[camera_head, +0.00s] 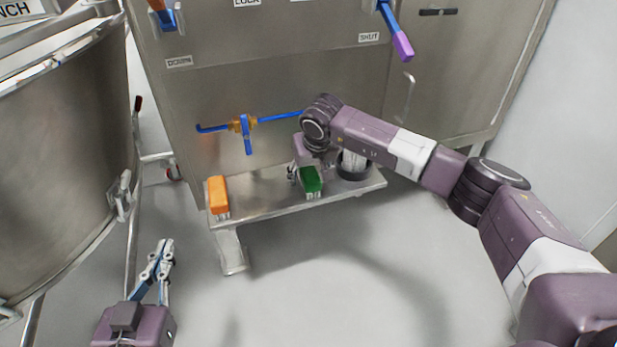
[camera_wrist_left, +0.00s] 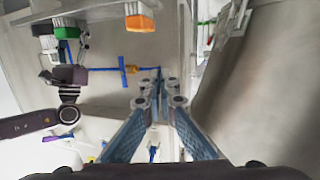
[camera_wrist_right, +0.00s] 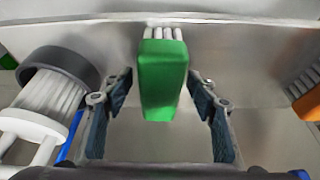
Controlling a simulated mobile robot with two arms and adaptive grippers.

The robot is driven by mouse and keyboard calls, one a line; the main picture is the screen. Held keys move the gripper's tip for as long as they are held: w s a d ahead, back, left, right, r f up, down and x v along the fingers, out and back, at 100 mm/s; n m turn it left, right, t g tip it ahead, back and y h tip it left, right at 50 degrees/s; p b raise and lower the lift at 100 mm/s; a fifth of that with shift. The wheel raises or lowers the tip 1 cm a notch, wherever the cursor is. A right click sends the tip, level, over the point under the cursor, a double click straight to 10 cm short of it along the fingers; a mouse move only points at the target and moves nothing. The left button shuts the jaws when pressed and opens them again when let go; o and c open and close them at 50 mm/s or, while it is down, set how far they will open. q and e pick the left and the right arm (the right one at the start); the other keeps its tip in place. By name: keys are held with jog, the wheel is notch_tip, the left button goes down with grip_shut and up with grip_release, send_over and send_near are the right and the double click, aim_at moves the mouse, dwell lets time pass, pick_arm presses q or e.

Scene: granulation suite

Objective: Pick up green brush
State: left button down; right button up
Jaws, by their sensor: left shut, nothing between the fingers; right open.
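The green brush (camera_head: 311,180) stands on a metal shelf (camera_head: 262,207) against the cabinet, its pale bristles at the bottom in the head view. In the right wrist view the green brush (camera_wrist_right: 162,80) lies between the two fingers of my right gripper (camera_wrist_right: 160,90), with a gap on each side. That gripper is open; in the head view my right gripper (camera_head: 298,172) is beside the brush, partly hidden by the wrist. My left gripper (camera_head: 166,245) is shut and empty, low at the left, away from the shelf; its fingertips (camera_wrist_left: 160,90) meet in the left wrist view.
An orange brush (camera_head: 218,195) stands at the shelf's left end. A round brush in a dark holder (camera_wrist_right: 58,75) is close beside the green brush. Blue valve handles (camera_head: 247,124) stick out above the shelf. A large steel vessel (camera_head: 62,150) stands at the left.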

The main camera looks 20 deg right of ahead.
aim_at(308, 169)
jog(key=c, duration=1.3)
jog(key=shift+r, duration=0.1)
